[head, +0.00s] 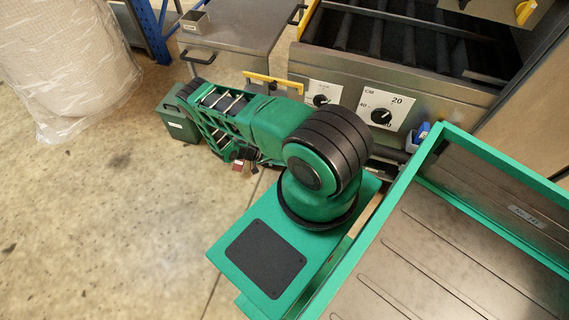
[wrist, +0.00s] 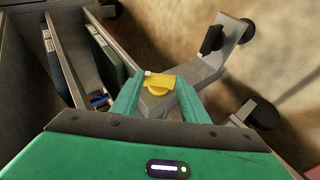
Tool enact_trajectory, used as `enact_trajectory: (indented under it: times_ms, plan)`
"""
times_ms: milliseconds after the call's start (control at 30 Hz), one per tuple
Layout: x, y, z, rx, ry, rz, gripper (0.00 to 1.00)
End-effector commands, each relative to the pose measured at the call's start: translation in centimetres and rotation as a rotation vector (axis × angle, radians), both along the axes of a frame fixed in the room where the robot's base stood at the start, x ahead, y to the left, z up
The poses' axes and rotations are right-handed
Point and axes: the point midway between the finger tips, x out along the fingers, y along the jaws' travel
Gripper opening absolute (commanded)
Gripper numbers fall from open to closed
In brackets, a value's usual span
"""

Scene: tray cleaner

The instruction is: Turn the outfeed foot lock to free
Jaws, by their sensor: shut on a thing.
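In the wrist view my gripper (wrist: 160,80) has its two green fingers closed on a small yellow knob (wrist: 158,86), which I take to be the foot lock. The knob sits at a grey metal bracket (wrist: 185,72) and shows between the fingertips. Its marking and the position it is turned to cannot be read. In the head view my arm reaches to the upper left, and its own links hide the fingertips and the yellow knob.
The machine front has a black dial (head: 381,116). A wrapped white bundle (head: 62,55) is at far left. The floor between is clear.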

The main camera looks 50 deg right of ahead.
Motion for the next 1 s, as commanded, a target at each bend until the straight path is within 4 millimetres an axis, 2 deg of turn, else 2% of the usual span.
enact_trajectory:
  times_ms: [33,400,967,1000]
  plan:
    - [0.06,-0.45,-0.01,-0.022,0.025,0.004,0.18]
    - [0.37,-0.31,-0.31,-0.073,0.153,0.003,0.18]
    - [0.43,-0.19,-0.40,-0.080,0.178,0.004,0.18]
    - [0.43,-0.19,-0.40,-0.080,0.178,0.004,0.43]
